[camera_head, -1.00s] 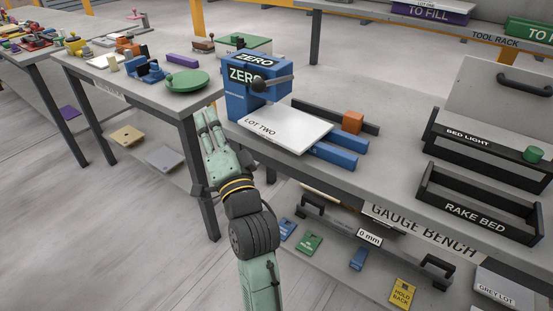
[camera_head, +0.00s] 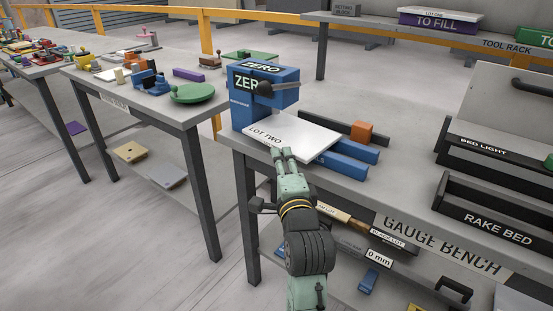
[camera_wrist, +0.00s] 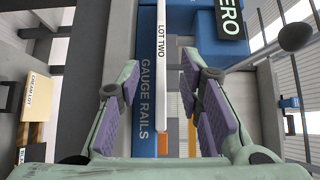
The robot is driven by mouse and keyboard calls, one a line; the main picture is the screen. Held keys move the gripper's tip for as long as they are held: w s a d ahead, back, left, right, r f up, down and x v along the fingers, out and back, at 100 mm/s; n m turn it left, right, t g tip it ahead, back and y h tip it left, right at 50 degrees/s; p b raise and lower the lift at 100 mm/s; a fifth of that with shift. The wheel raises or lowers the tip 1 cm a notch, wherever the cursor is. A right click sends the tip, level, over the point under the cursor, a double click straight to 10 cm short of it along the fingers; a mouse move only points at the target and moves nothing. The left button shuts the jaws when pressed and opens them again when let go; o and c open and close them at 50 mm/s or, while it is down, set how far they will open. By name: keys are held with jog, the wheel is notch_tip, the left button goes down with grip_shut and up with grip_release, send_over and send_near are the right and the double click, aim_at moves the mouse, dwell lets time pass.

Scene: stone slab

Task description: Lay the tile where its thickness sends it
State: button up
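The tile is a thin pale slab marked LOT TWO (camera_head: 303,134). It lies flat on the blue gauge rails (camera_head: 345,167), beside the blue gauge marked ZERO (camera_head: 247,112) with its dark lever. In the wrist view the tile (camera_wrist: 163,62) shows edge-on, lined up with the gap between my fingers. My gripper (camera_head: 284,153) is open at the tile's front edge, and I cannot tell whether its fingers overlap the tile. It also shows in the wrist view (camera_wrist: 161,108), fingers apart on either side. The RAKE BED (camera_head: 490,225) and BED LIGHT (camera_head: 484,147) trays stand at the right.
An orange block (camera_head: 361,133) sits behind the rails by a dark bar. A shelf below holds lot pieces and a 0 mm plate (camera_head: 378,258). A side table (camera_head: 130,97) at left carries a green disc (camera_head: 194,93). Bench between rails and trays is clear.

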aim_at(276, 143)
jog(key=w, duration=0.4)
jog(key=w+a, duration=0.1)
jog(key=w, duration=0.2)
jog(key=shift+r+p, duration=0.15)
jog(key=shift+p, duration=0.2)
jog(key=shift+w+a, duration=0.15)
jog(key=shift+w, duration=0.55)
jog(key=shift+c, duration=0.3)
grip_shut()
